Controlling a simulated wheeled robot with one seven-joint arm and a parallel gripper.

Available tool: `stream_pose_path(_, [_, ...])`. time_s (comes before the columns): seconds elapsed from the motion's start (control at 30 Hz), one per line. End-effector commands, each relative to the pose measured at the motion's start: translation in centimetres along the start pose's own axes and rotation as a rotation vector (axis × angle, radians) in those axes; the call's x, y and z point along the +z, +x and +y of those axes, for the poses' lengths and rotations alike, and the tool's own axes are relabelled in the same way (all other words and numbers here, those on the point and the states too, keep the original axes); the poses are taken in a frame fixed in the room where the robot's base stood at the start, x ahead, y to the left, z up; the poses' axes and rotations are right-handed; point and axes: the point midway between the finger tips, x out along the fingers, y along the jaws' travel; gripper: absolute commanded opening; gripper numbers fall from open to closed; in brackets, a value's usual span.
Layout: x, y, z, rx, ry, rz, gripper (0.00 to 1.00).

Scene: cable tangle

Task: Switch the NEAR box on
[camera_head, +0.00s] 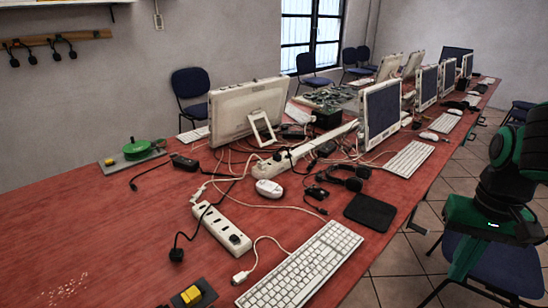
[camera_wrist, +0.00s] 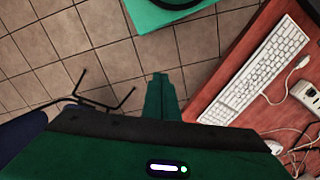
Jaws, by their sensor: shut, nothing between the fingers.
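The nearer white socket box (camera_head: 220,228) lies on the red table left of the keyboard, with a black plug in its near end. A corner of it shows at the right edge of the wrist view (camera_wrist: 306,93). Whether its switch is on is too small to tell. A second white socket strip (camera_head: 300,148) lies farther back among cables. A dark plate with a yellow block (camera_head: 191,295) sits at the near edge of the picture. My gripper (camera_wrist: 160,80) is shut and empty, over the tiled floor beside the table, apart from the boxes.
A white keyboard (camera_head: 302,268) lies along the table's right edge, with a black mouse pad (camera_head: 370,212), white mouse (camera_head: 269,188) and headphones (camera_head: 342,178) behind it. Loose cables surround the boxes. A blue chair (camera_head: 500,270) stands beneath my arm. The table's left side is mostly clear.

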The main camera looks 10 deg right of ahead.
Motion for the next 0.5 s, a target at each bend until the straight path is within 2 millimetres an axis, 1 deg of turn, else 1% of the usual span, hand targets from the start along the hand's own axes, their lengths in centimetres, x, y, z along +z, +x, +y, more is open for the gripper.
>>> stream_pose_path(0.3, [0.0, 0.0, 0.0, 0.000, 0.000, 0.000, 0.00])
stream_pose_path(0.37, [0.6, -0.5, 0.4, -0.007, -0.007, 0.012, 0.00])
stream_pose_path(0.43, [-0.1, -0.7, 0.2, -0.010, -0.025, 0.027, 0.00])
stream_pose_path(0.47, [-0.8, -0.8, 0.0, -0.012, -0.040, 0.037, 0.00])
stream_pose_path(0.5, [-1.9, -0.9, -0.5, -0.014, -0.067, 0.051, 0.00])
